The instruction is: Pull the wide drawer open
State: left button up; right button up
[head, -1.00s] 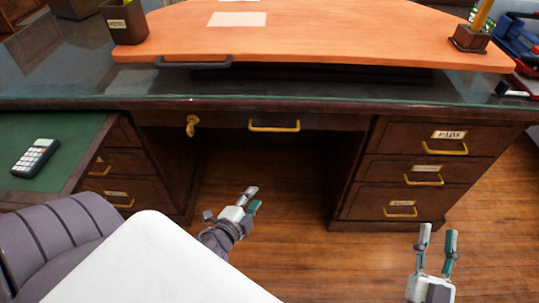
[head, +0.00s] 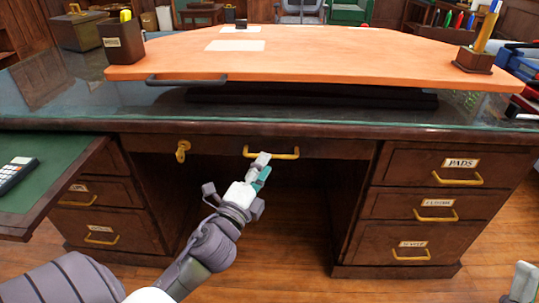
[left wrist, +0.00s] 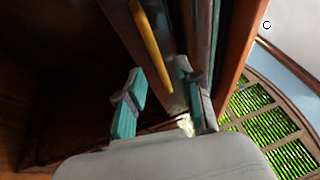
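The wide drawer (head: 335,148) is the dark wood front in the middle of the desk, under the glass top, and looks closed. Its brass handle (head: 286,156) is a horizontal bar. My left gripper (head: 262,169) is at the handle, its fingertips overlapping the lower middle of the bar in the head view. In the left wrist view the left gripper (left wrist: 165,88) is open, its two fingers apart, with the handle (left wrist: 147,42) just beyond the tips and between them. Contact cannot be told. My right gripper (head: 525,283) shows only partly at the lower right edge.
A key (head: 182,150) sticks out left of the handle. An orange board (head: 320,62) with a dark handle (head: 186,83) stands on the desk. A right drawer stack (head: 420,235) and a green pull-out leaf (head: 55,165) flank the open knee space.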

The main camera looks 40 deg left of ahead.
pick_arm(q)
jog(key=shift+x, duration=2.05)
grip_shut()
